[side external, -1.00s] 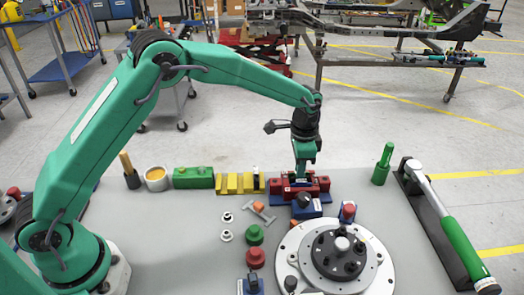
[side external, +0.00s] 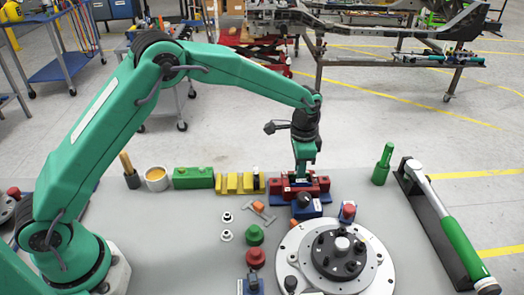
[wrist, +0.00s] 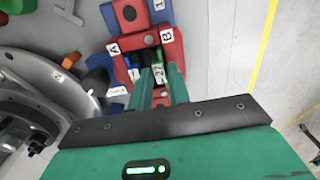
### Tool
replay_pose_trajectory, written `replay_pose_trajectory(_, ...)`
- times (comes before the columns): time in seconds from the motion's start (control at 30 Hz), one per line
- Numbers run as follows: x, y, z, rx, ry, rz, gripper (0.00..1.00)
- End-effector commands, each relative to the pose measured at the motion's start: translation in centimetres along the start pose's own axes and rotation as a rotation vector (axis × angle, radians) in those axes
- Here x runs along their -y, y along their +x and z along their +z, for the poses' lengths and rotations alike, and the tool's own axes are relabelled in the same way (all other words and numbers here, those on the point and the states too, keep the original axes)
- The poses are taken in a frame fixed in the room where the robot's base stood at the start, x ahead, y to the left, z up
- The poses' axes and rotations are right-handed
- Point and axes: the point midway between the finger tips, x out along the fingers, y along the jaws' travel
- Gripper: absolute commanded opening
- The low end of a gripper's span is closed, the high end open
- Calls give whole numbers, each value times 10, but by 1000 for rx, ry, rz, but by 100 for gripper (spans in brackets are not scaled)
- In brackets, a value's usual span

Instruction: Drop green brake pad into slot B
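The red fixture (side external: 322,186) stands at the back middle of the table. In the wrist view its faces carry a label A (wrist: 113,47) on the left and a label B (wrist: 167,36) on the right. My gripper (side external: 303,176) points down into the top of this fixture. In the wrist view its two green fingers (wrist: 159,66) are a little apart, with a small white label and some red showing between them.
A blue block (side external: 306,207) stands in front of the fixture. Yellow blocks (side external: 232,184) and a green block (side external: 193,178) are to its left. A round hub plate (side external: 300,240) is in front, with a green bottle-shaped part (side external: 382,166) and a wrench (side external: 450,220) to the right.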

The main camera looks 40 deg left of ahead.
Motion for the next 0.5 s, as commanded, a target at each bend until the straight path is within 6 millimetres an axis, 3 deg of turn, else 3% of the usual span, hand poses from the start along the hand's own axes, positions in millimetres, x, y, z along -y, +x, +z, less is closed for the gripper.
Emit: replay_pose_trajectory(0.5, 0, -21, 0, -1, 0, -1, 18)
